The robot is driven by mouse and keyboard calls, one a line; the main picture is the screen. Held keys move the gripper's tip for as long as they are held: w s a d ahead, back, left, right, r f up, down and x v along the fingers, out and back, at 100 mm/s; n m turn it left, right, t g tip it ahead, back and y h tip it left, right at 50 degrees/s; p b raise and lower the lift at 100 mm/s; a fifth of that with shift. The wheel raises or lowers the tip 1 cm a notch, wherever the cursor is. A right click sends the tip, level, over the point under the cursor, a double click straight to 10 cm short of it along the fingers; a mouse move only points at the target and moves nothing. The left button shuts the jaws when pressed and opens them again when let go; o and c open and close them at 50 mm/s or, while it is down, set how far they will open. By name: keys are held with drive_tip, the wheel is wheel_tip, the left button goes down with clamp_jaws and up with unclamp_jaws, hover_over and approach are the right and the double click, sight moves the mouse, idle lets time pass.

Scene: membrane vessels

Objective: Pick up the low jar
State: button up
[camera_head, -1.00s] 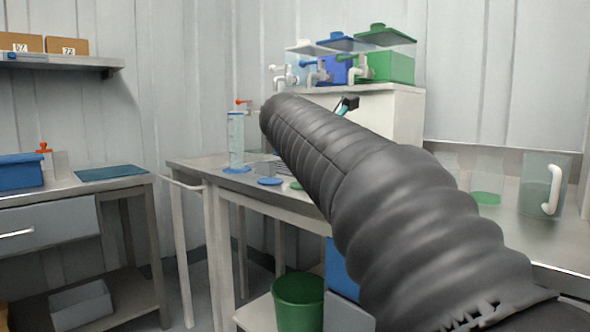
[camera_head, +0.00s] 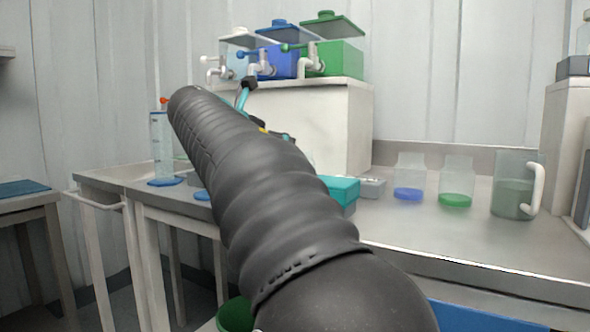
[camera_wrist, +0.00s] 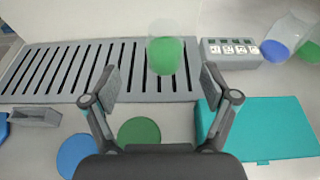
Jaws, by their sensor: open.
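A short clear jar with green contents (camera_wrist: 165,52) stands on a grey slotted grate (camera_wrist: 60,72) in the wrist view. I take it for the low jar. My gripper (camera_wrist: 160,80) is open and empty, with one finger to each side below the jar in the picture. The jar appears ahead of the gap between the fingertips, and I see no contact. In the head view my dark arm hides the jar and the grate.
A green disc (camera_wrist: 139,131) and a blue disc (camera_wrist: 77,155) lie below the grate. A teal box (camera_wrist: 270,128) and a grey labelled block (camera_wrist: 230,53) are at right. A tall clear cylinder (camera_head: 161,143) and a jug (camera_head: 512,185) stand on the bench.

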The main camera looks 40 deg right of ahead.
drive_tip(key=shift+s+b+x, duration=0.15)
drive_tip(key=shift+b+x, duration=0.25)
drive_tip(key=shift+x, duration=2.95)
drive_tip(key=shift+s+b+x, duration=0.2)
drive_tip(key=shift+b+x, duration=0.15)
drive_tip(key=shift+x, duration=2.95)
drive_tip(key=shift+d+r, duration=0.15)
drive_tip(key=shift+r, duration=0.15)
drive_tip(key=c, duration=1.6)
